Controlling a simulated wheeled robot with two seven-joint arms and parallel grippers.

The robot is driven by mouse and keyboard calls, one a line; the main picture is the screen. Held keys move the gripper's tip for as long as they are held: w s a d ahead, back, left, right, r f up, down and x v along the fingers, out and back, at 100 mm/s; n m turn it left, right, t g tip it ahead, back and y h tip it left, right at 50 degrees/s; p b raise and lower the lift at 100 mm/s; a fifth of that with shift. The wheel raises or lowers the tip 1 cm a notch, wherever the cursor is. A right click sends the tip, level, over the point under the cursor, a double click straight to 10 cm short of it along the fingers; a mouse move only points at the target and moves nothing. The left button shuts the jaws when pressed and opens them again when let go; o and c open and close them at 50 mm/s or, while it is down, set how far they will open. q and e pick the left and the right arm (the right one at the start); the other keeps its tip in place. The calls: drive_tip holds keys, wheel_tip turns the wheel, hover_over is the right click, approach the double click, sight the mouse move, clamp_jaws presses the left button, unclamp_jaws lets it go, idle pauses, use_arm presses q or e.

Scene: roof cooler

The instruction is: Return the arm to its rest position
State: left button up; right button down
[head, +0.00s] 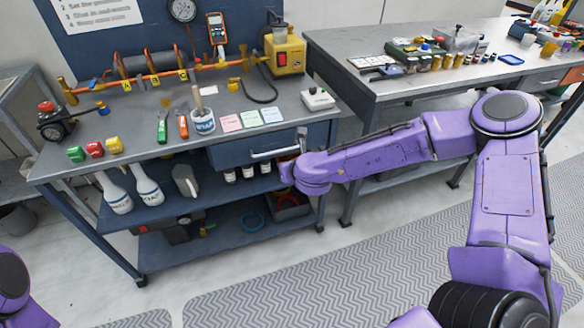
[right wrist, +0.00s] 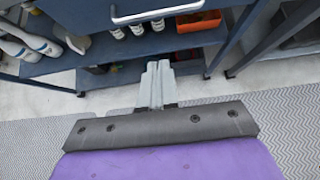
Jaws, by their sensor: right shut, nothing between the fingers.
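My right arm (head: 380,150) reaches in from the right, its wrist in front of the left bench's drawer. In the right wrist view the right gripper (right wrist: 157,66) has its two grey fingers together with nothing between them. It points toward the lower shelves, below and apart from the drawer handle in that picture.
The blue drawer (head: 232,158) has a metal handle (right wrist: 155,12) close to my right wrist. White bottles (head: 147,187) and an orange-red bin (right wrist: 198,21) stand on the shelves below. A second bench (head: 345,72) is behind my right arm. The patterned floor mat (head: 330,265) is clear.

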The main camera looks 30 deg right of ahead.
drive_tip(key=s+a+f+n+g, duration=0.3)
drive_tip(key=s+f+n, duration=1.3)
drive_tip(key=n, duration=0.5)
drive_tip(key=s+d+f+n+g, duration=0.1)
drive_tip(key=s+d+n, duration=0.1)
drive_tip(key=s, duration=0.4)
drive_tip(key=s+d+f+n+g+h, duration=0.1)
drive_tip(key=s+d+f+n, duration=0.1)
drive_tip(key=s+n, duration=0.2)
drive_tip(key=s+d+f+n+g+h, duration=0.1)
drive_tip(key=s+d+f+n, duration=0.1)
drive_tip(key=s, duration=0.7)
drive_tip(key=shift+s+d+f+n+g, duration=0.15)
drive_tip(key=shift+s+d+n+g, duration=0.2)
drive_tip(key=shift+n, duration=0.55)
drive_tip(key=shift+a, duration=0.1)
